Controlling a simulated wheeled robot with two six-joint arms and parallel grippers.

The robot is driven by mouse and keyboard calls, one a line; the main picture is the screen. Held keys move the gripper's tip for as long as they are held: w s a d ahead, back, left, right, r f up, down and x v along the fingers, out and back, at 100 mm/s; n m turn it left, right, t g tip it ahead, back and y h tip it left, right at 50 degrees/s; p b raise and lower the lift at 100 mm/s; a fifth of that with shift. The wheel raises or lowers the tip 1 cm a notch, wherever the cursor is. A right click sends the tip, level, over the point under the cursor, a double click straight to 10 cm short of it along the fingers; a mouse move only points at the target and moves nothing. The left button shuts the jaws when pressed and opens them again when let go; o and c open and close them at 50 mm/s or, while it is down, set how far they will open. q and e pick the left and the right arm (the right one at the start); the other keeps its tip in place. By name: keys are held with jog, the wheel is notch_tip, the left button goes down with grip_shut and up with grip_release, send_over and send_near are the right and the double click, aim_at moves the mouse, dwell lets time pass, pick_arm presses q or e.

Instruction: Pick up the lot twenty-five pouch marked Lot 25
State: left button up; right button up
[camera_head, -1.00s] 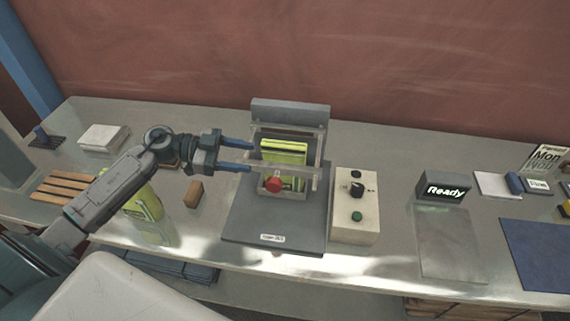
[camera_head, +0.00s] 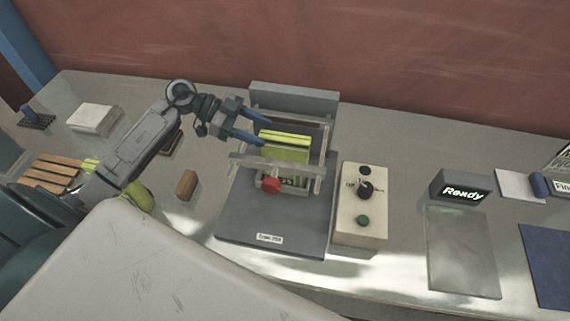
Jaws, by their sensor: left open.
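A yellow-green pouch (camera_head: 285,152) stands upright inside the clear frame of the filler machine (camera_head: 270,222). Its lot marking is too small to read. My left gripper (camera_head: 268,128) is open, with its blue fingers above and at the upper left of the pouch, apparently not holding it. Another yellow-green item (camera_head: 140,196) on the left of the table is mostly hidden behind my left arm; I cannot tell its marking. My right gripper is not in view.
A control box (camera_head: 361,205) with a knob stands right of the machine, and a "Ready" display (camera_head: 460,187) farther right. A small wooden block (camera_head: 187,185) lies left of the machine. A wooden slatted rack (camera_head: 52,172) and a white stack (camera_head: 95,118) are at the left.

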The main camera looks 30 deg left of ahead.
aim_at(267, 133)
pick_arm(q)
jog(key=shift+w+d+f, duration=0.2)
jog(key=shift+w+f, duration=0.05)
jog(key=shift+f, duration=0.05)
jog(key=b+x, duration=0.3)
jog(key=x, duration=0.1)
jog(key=shift+a+f, duration=0.1)
jog(key=shift+w+d, duration=0.15)
jog(key=shift+d, duration=0.3)
jog(key=shift+a, duration=0.1)
jog(key=shift+c, duration=1.3)
grip_shut()
